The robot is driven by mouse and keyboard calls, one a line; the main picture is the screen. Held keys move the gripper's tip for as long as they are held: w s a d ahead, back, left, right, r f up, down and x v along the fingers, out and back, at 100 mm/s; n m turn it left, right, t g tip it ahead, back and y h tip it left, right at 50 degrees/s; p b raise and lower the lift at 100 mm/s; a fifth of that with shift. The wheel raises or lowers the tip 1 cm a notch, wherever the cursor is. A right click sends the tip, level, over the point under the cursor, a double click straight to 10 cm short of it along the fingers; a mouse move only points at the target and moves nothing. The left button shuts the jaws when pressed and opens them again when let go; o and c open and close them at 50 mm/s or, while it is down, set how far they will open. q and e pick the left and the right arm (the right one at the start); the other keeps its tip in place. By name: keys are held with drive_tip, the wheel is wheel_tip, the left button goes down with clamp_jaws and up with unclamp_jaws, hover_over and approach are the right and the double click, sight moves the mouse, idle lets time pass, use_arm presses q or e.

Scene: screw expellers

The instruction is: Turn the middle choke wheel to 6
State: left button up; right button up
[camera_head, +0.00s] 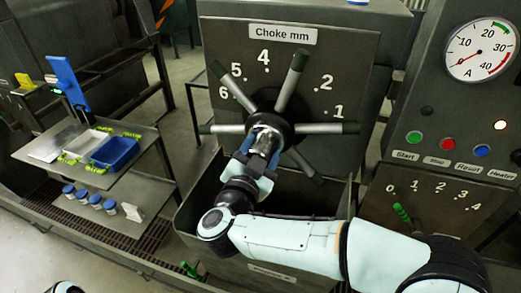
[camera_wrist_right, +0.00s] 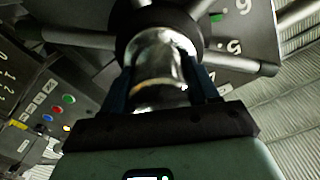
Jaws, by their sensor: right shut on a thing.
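The choke wheel (camera_head: 284,88) has a dark hub and several grey spokes with dark grips. It stands before the "Choke mm" plate (camera_head: 222,42), where 1, 2, 4, 5 and 6 show; a raised spoke covers the place between 2 and 4. My right gripper (camera_head: 262,143) is shut on the shiny metal end of the wheel's hub. In the right wrist view, its dark fingers stand on both sides of this metal end (camera_wrist_right: 160,65). A small green mark (camera_wrist_right: 216,17) shows beside the figures there. My left gripper is out of view.
A panel on the right has an ammeter (camera_head: 478,48), several buttons and a green-handled selector (camera_head: 402,213). A trolley (camera_head: 150,150) on the left holds a blue bin (camera_head: 114,153) and several jars. An open hopper (camera_head: 195,225) lies below the wheel, under my right arm.

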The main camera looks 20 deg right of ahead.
drive_tip(key=shift+a+f, duration=0.1)
drive_tip(key=shift+f, duration=0.15)
drive_tip(key=o, duration=1.5)
drive_tip(key=shift+r, duration=0.1)
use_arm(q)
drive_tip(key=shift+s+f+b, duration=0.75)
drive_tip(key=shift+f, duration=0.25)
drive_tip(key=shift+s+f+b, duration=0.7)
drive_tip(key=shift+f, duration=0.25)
use_arm(e)
drive_tip(key=v, duration=1.3)
drive_tip(key=shift+s, duration=0.2)
drive_tip(key=shift+a, duration=0.1)
